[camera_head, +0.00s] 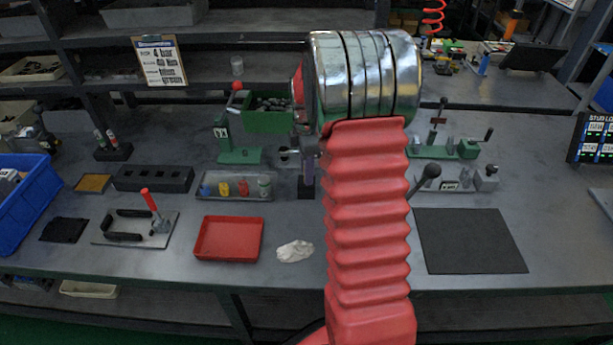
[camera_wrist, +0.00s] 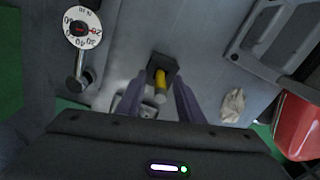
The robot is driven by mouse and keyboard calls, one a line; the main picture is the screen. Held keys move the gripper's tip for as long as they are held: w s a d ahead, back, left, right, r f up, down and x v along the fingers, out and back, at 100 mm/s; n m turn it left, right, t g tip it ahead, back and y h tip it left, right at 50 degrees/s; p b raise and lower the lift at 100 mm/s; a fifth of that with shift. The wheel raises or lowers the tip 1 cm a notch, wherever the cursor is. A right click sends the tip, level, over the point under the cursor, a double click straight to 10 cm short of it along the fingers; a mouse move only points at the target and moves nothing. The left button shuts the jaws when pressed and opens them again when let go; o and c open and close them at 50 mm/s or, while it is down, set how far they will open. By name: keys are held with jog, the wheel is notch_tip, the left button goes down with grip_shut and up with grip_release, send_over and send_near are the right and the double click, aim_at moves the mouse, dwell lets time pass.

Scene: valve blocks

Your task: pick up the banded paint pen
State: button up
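In the wrist view, a yellow pen-like cylinder (camera_wrist: 160,79) with a pale end stands in a small dark square holder (camera_wrist: 167,63). It looks like the paint pen, but its bands are too small to make out. My gripper (camera_wrist: 158,103) is open, with one purple-grey finger on each side of the cylinder in the picture; I see no contact. In the head view my gripper (camera_head: 308,162) is partly hidden behind my red arm, and the pen is not visible there.
Two small marker-like items stand in a black block (camera_head: 113,151) at the left. A grey tray of small bottles (camera_head: 235,195), a red tray (camera_head: 228,257) and a white rag (camera_head: 295,251) lie nearby. A dial gauge (camera_wrist: 82,29) stands close by. The dark mat (camera_head: 470,241) is clear.

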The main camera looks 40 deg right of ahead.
jog(key=shift+f, duration=0.55)
grip_shut()
